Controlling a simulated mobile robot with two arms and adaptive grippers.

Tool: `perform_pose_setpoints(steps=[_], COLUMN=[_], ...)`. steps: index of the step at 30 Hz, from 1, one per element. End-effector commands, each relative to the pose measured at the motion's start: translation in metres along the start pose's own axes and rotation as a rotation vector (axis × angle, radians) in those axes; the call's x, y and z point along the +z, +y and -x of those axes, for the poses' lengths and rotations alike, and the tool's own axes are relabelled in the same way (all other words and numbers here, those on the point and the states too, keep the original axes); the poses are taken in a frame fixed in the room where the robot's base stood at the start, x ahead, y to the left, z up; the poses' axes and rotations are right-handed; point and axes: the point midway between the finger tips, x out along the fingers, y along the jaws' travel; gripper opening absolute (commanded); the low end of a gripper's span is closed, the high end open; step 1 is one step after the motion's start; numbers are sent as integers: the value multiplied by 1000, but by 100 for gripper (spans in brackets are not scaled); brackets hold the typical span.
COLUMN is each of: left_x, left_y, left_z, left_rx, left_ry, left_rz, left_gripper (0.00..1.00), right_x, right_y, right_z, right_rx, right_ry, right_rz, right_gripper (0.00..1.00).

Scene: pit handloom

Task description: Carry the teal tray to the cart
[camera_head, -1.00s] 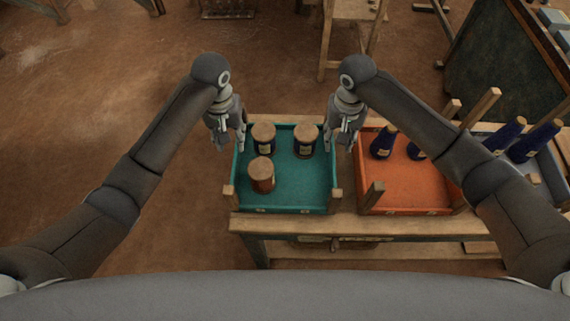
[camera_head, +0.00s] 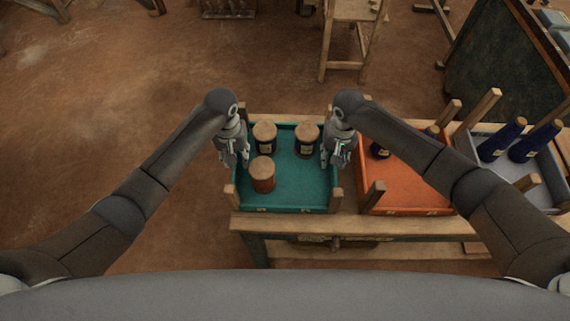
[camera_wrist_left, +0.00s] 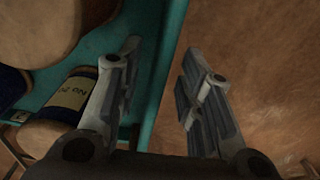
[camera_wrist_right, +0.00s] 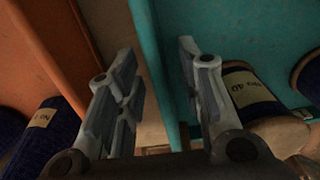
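The teal tray (camera_head: 290,192) sits on a wooden bench and holds 3 spools with wooden tops, one of them a front spool (camera_head: 262,174). My left gripper (camera_head: 236,162) is at the tray's left wall; in the left wrist view its open fingers (camera_wrist_left: 165,95) have the teal wall (camera_wrist_left: 160,75) between them. My right gripper (camera_head: 333,162) is at the right wall; in the right wrist view its open fingers (camera_wrist_right: 155,90) point down with the teal wall (camera_wrist_right: 160,60) between them, near the right finger. Neither gripper visibly pinches the wall. The cart is not identifiable.
An orange tray (camera_head: 405,190) with dark blue spools stands close to the right of the teal tray. A grey tray (camera_head: 535,190) with blue cones (camera_head: 500,140) is further right. The bench (camera_head: 350,226) has wooden posts. Open floor (camera_head: 90,120) lies to the left.

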Motion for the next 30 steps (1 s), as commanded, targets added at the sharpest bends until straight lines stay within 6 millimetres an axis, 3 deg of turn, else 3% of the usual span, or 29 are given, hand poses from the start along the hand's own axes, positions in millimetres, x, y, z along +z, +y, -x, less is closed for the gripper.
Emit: perform_pose_setpoints(steps=[1,7,30], left_x=[0,0,-1], left_y=[0,0,0], left_z=[0,0,10], left_rx=[0,0,0], left_ry=[0,0,3], left_rz=[0,0,0], left_gripper=[25,0,0], right_x=[0,0,-1], right_y=[0,0,0], right_z=[0,0,10], right_rx=[0,0,0], right_ry=[0,0,2], right_rz=[0,-1,-2], right_gripper=[25,0,0])
